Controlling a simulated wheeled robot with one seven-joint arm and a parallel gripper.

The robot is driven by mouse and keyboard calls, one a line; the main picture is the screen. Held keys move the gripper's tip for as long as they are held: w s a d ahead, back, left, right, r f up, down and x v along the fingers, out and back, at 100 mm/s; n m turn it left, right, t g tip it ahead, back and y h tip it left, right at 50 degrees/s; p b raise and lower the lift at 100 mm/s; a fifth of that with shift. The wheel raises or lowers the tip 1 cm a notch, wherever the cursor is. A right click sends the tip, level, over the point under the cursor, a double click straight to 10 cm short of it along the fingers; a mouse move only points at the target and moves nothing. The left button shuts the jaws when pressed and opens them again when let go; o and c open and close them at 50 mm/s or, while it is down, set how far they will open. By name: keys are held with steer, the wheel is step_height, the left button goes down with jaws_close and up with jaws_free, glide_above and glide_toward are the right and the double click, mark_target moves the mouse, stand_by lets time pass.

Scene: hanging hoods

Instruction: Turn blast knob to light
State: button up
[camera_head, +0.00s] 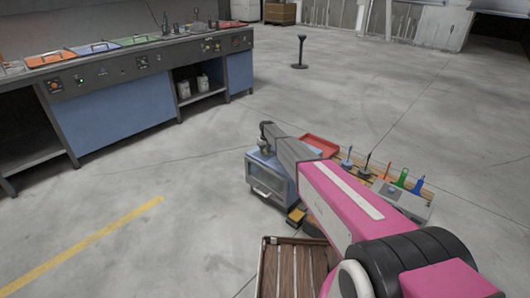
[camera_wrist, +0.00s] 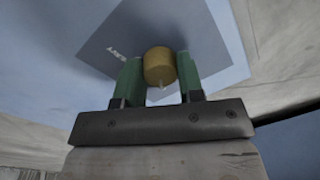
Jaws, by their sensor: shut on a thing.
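A round, yellow-brown knob (camera_wrist: 159,66) shows in the wrist view, with a small pale pointer at its lower edge. In the head view, my gripper (camera_head: 266,140) is at the top of a small blue cabinet (camera_head: 268,178) with a front door and handle. The knob is too small and too covered there to make out clearly.
A long workbench (camera_head: 110,100) with coloured trays and knobs stands at the left. A red tray (camera_head: 320,143) and a rack of upright tools (camera_head: 402,178) lie beside the cabinet. A slatted wooden crate (camera_head: 290,270) is in front. Open concrete floor surrounds them.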

stand_by(0.3)
steer(key=o, duration=0.9)
steer(key=shift+r, duration=0.1)
steer(key=r, duration=1)
steer(key=shift+w+d+r, duration=0.15)
steer(key=shift+d+r, duration=0.1)
steer(key=shift+r, duration=0.1)
steer(key=s+d+r+m, duration=0.1)
steer(key=s+d+r, duration=0.2)
steer(key=s+d, duration=0.6)
steer(key=s+d+r+m, duration=0.2)
steer(key=s+d, duration=0.8)
steer(key=s, duration=1.6)
steer(key=s+d+r+m, duration=0.1)
steer(key=s+d+r, duration=0.3)
steer(key=s+d, duration=0.5)
steer(key=shift+s+d+r+m+h, duration=0.1)
steer(key=shift+s+m+h, duration=0.1)
steer(key=shift+s, duration=2.25)
steer(key=shift+s+d+m+h, duration=0.1)
steer(key=shift+s+m, duration=0.1)
steer(key=shift+s, duration=2.2)
